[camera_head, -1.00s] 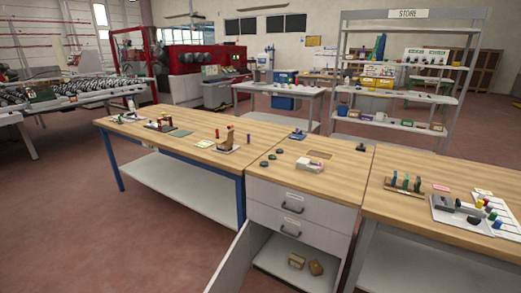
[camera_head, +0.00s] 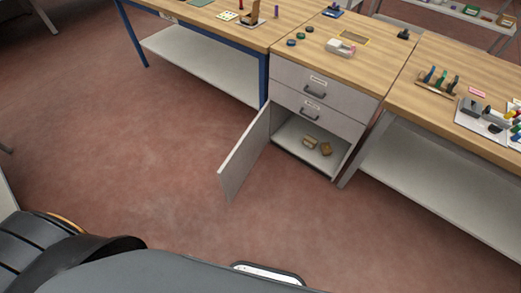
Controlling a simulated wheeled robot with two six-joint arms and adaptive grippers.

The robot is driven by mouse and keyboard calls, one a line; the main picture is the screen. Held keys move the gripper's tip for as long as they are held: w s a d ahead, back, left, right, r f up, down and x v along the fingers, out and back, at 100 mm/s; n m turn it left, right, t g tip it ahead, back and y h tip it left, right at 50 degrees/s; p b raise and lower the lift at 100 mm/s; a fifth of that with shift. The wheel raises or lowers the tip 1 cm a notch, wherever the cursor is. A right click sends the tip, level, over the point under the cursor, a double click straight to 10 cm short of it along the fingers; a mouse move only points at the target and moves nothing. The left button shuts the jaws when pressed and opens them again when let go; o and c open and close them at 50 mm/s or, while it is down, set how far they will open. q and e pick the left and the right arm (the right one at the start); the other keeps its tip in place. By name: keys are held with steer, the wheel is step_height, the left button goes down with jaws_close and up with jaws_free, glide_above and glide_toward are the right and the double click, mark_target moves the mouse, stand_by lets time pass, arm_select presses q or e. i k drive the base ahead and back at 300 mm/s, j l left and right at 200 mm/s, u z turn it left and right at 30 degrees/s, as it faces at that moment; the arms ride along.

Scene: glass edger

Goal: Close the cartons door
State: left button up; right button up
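The cartons door (camera_head: 247,150) is a light grey panel hinged at the left side of the drawer cabinet's lower compartment. It stands wide open and swings out over the floor toward me. Inside the open compartment (camera_head: 290,143), two small brown cartons (camera_head: 318,145) lie on the bottom. Neither of my grippers is in the head view, so whether they are open or shut is hidden.
Above the compartment are two closed drawers with dark handles (camera_head: 314,92). Wooden-topped benches stand to the left (camera_head: 225,28) and right (camera_head: 435,72) of the cabinet, with small items on top. The red floor (camera_head: 130,150) before the door is clear.

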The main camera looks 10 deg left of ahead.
mark_target(232, 174)
steer(key=i+j+z, duration=0.1)
steer(key=j+z, duration=0.65)
steer(key=j, duration=0.15)
steer(key=j+z, duration=0.4)
steer(key=j, duration=0.95)
steer(key=k+j+z, duration=0.1)
steer(key=j, duration=0.65)
steer(key=k+j, duration=0.1)
steer(key=j, duration=0.7)
steer(key=i+z, duration=0.05)
